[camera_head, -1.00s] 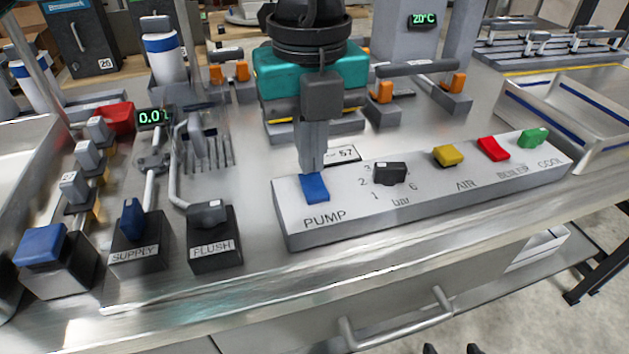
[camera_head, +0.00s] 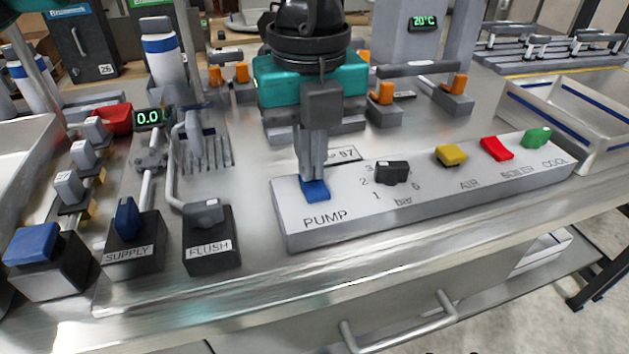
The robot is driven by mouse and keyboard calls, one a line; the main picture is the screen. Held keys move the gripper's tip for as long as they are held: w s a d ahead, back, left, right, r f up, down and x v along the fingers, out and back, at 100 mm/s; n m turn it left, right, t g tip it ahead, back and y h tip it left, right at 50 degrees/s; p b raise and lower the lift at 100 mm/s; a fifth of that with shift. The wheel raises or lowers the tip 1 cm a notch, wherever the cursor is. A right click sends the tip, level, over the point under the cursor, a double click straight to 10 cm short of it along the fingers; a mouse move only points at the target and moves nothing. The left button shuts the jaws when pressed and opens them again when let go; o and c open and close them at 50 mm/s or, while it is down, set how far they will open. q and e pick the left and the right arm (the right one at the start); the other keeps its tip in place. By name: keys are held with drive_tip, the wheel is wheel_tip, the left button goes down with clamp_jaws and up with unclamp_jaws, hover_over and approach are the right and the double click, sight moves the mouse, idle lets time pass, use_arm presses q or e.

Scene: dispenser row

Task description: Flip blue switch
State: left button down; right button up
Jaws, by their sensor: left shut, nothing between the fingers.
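The blue rocker switch (camera_head: 316,191) sits above the word PUMP at the left end of the grey switch panel (camera_head: 345,216). My left gripper (camera_head: 314,179) points down from the top of the picture with its fingers closed together. Its fingertips are at the far edge of the blue switch and seem to touch it. They hide the far part of the switch. Nothing is held between the fingers. My right gripper is not in view.
A black knob (camera_head: 391,172) and yellow (camera_head: 451,155), red (camera_head: 497,148) and green (camera_head: 537,137) switches stand to the right. The FLUSH box (camera_head: 211,246), SUPPLY box (camera_head: 131,250) and a blue-topped box (camera_head: 48,268) stand to the left. The counter's front strip is clear.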

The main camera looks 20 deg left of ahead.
use_arm(q)
drive_tip(key=shift+r+p, duration=1.95)
drive_tip(key=shift+r, duration=1.5)
drive_tip(key=shift+s+f, duration=0.1)
